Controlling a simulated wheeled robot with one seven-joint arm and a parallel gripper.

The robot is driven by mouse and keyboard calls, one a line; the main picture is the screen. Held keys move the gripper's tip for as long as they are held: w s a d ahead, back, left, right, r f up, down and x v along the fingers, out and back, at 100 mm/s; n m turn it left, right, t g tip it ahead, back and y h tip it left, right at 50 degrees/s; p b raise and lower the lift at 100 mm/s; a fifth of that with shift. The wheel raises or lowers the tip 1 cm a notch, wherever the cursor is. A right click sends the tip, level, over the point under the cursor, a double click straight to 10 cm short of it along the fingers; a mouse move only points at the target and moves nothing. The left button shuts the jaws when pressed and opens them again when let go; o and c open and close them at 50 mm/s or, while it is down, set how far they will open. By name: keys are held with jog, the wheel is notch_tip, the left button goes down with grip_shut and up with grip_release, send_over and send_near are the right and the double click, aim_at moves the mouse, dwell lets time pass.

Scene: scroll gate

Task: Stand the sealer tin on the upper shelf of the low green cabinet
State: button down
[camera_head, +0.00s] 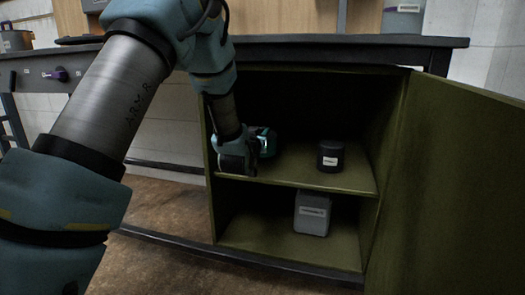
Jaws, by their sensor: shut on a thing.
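The low green cabinet (385,130) stands open, with an upper shelf (290,172) and a lower compartment. My gripper (260,147) is inside the upper compartment at its left side, just above the shelf. A short black tin (330,156) with a pale label stands upright on the upper shelf, to the right and apart from my gripper.
A grey container (313,213) with a pale label stands in the lower compartment. The green door (450,190) is swung open at the right. A dark worktop (350,42) runs above the cabinet. The shelf between my gripper and the black tin is clear.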

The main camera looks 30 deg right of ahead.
aim_at(271, 151)
jog(key=shift+f+b, duration=0.65)
jog(key=shift+f, duration=1.3)
jog(key=shift+f, duration=0.1)
jog(key=c, duration=0.8)
grip_release()
jog(key=shift+f, duration=0.1)
